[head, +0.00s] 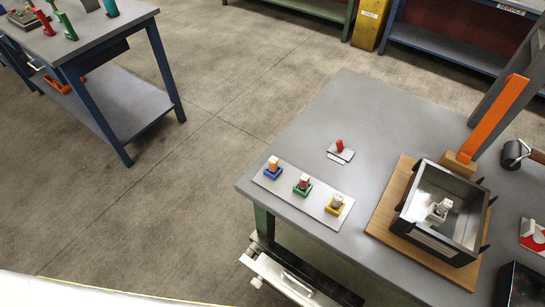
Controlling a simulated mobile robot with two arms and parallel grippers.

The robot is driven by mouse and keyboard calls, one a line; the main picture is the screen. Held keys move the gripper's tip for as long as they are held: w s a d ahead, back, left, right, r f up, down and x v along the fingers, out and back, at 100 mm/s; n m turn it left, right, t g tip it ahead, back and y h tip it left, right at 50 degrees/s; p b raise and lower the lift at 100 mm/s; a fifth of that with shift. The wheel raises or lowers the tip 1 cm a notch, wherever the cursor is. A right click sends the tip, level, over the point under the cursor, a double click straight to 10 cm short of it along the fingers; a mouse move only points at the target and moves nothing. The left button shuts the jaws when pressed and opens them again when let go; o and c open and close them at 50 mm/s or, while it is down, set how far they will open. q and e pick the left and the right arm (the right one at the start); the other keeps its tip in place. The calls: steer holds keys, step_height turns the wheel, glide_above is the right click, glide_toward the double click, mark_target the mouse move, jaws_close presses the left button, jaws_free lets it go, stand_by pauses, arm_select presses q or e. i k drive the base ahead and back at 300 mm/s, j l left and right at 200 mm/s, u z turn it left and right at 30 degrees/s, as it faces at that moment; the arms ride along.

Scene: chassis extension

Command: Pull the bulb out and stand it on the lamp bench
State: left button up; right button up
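A white bulb-like piece (440,209) sits inside an open-topped black box (408,212) on a wooden board (386,208), on the grey-topped bench (300,125) at the right. Neither of my grippers is in view.
A slanted orange bar (492,115) rises behind the box. A small red piece (340,145) stands on a labelled plate. An open drawer (285,280) juts from the bench's front. Another blue-legged table (105,30) stands upper left. Open floor (190,150) lies between.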

mark_target(445, 204)
steer(key=z, duration=1.35)
